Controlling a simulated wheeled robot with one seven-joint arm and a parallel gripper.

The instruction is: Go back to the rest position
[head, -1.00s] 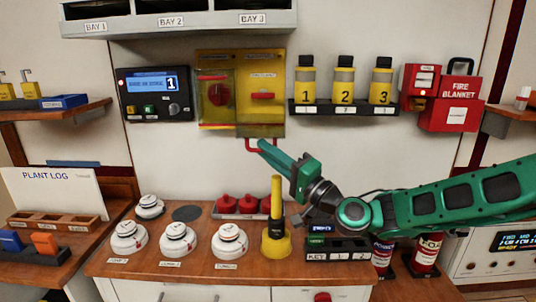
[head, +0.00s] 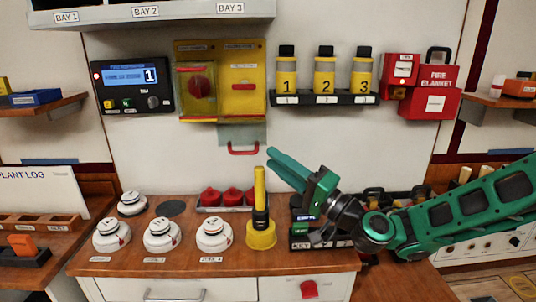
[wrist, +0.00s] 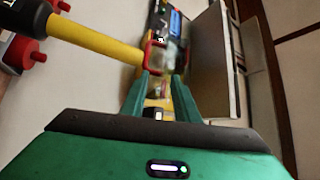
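My gripper (head: 271,158) is in front of the wall, below and right of the yellow panel (head: 243,62). Its green fingers stand apart with nothing held between them; the gap shows in the wrist view (wrist: 160,92). A clear flap (head: 238,131) with a red handle (head: 243,151) hangs below the panel's right half. The fingertips are close to the right of this handle in the head view and look apart from it. A clear cover (head: 197,93) is over the red knob on the panel's left half.
A yellow-black post (head: 260,205) stands on the wooden counter (head: 130,262) below my gripper, near white round detectors (head: 163,234) and red knobs (head: 232,197). Numbered yellow bottles (head: 324,72) stand on a shelf above. A red fire blanket box (head: 432,92) hangs at the right.

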